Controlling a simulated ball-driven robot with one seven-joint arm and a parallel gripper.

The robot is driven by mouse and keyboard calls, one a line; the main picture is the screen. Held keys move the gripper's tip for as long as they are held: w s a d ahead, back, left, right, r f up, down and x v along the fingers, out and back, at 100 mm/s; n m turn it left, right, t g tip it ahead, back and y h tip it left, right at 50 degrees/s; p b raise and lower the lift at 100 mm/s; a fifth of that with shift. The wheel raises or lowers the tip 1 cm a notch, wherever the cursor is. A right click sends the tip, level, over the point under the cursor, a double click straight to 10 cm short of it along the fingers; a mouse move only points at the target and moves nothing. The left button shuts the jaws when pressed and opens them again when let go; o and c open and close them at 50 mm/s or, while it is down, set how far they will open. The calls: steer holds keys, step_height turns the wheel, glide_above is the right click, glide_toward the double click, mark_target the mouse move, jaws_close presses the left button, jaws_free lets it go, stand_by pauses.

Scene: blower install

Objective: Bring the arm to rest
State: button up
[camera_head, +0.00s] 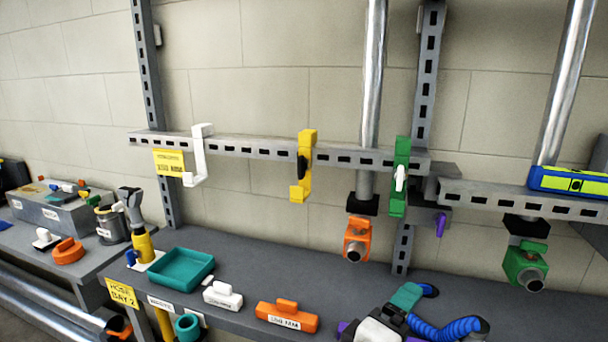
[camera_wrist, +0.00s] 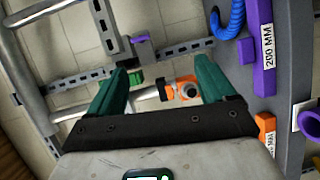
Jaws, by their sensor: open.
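My gripper (camera_wrist: 160,80) shows in the wrist view with two dark green fingers spread wide apart. It is open and nothing is held between the fingers. An orange pipe fitting (camera_wrist: 187,90) shows beyond the gap, apart from the fingers as far as I can see. In the head view, a white and black body (camera_head: 378,328) with a teal part (camera_head: 407,296) sits at the bottom edge. I cannot tell whether it is my gripper.
A slotted rail (camera_head: 250,147) carries a white hook (camera_head: 198,155), a yellow hook (camera_head: 303,165) and a green hook (camera_head: 400,176). An orange fitting (camera_head: 356,238) and a green fitting (camera_head: 526,265) hang from pipes. The bench holds a teal tray (camera_head: 172,284), labelled blocks and a blue hose (camera_head: 445,330).

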steer(key=s+d+f+m+g+y, duration=0.35)
steer(key=s+d+f, duration=0.25)
steer(key=f, duration=0.5)
steer(key=s+d+f+m+g+y, duration=0.2)
steer(key=s+d+f+g, duration=0.2)
steer(key=s+d+f, duration=0.5)
steer(key=s+a+f+m+g+y, duration=0.1)
steer(key=s+f+m+g+y, duration=0.1)
steer(key=s+f, duration=0.3)
steer(key=s+a+f+m+g+y, duration=0.1)
steer(key=s+f, duration=0.4)
steer(key=s, duration=0.5)
steer(key=shift+s+f+m+g+y, duration=0.15)
steer(key=shift+f+m+g+y, duration=0.25)
steer(key=shift+y, duration=0.75)
